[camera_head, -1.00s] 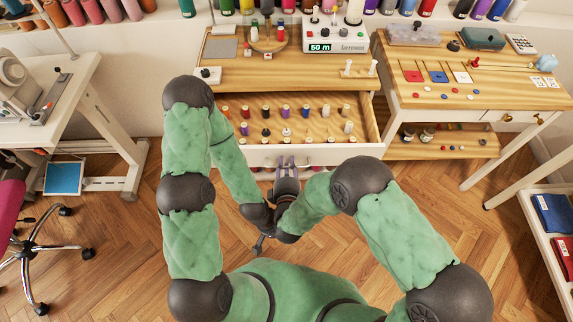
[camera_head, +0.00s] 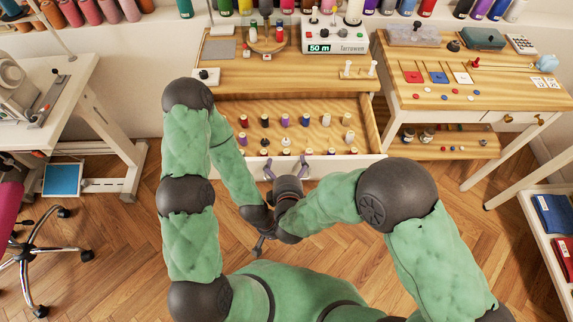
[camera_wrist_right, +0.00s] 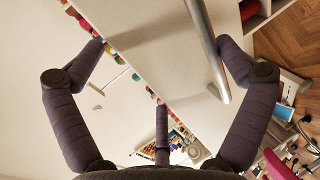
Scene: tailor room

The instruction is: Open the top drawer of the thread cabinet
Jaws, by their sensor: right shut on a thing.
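The thread cabinet (camera_head: 280,76) has a wooden top and stands at the back centre. Its top drawer (camera_head: 362,112) is pulled well out, showing several rows of spools on a wooden bottom. My right gripper (camera_head: 285,168) is at the white drawer front (camera_head: 345,166), shut on the handle. In the right wrist view its fingers (camera_wrist_right: 165,75) straddle the silver handle bar (camera_wrist_right: 207,48), which lies nearer the right finger. In the head view the gripper hides the handle. My left gripper (camera_head: 263,244) hangs low over the floor, apart from the drawer; its jaws are too small to read.
A wooden side table (camera_head: 470,88) with buttons and cards stands right of the cabinet. A white sewing table (camera_head: 85,110) and a chair (camera_head: 30,250) are at the left. A shelf with folded cloth (camera_head: 555,215) is at the lower right. Wooden floor lies clear before the drawer.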

